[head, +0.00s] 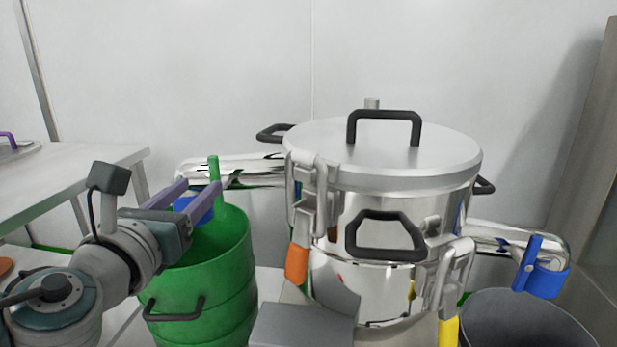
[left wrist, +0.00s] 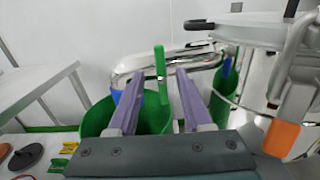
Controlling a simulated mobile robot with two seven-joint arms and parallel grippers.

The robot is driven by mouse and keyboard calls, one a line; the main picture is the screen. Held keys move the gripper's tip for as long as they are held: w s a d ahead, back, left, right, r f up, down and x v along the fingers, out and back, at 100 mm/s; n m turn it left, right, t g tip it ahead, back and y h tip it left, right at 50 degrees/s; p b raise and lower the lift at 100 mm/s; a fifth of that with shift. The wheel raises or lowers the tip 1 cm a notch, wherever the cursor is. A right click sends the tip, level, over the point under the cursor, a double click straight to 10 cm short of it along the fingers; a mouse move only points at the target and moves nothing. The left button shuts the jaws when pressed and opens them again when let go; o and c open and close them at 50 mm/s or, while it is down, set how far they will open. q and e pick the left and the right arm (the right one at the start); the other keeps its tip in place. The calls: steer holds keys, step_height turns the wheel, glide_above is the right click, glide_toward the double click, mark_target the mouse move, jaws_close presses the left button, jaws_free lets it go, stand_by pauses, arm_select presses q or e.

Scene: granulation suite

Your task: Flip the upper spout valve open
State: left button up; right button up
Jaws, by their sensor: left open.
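The steel vessel (head: 385,165) has a spout on each side. The left spout (head: 245,172), higher in the picture, ends in a blue valve body (head: 200,209) with an upright green lever (head: 213,168). My left gripper (head: 203,184) is open, its purple fingers pointing at this valve. In the left wrist view the green lever (left wrist: 160,75) stands between the open fingers (left wrist: 160,88); I cannot tell whether either touches it. The right spout (head: 510,237) has a blue valve with an upright blue lever (head: 528,262). My right gripper is not in view.
A green drum (head: 215,265) stands under the left spout and a grey drum (head: 525,320) under the right. Orange (head: 297,263) and yellow (head: 448,332) clamp handles hang on the vessel. A steel table (head: 75,175) is at the left. A wall stands behind.

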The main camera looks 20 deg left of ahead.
mark_target(212, 175)
arm_select(q)
steer(key=b+x, duration=0.1)
steer(key=x, duration=0.6)
steer(key=shift+b, duration=0.3)
jaws_close()
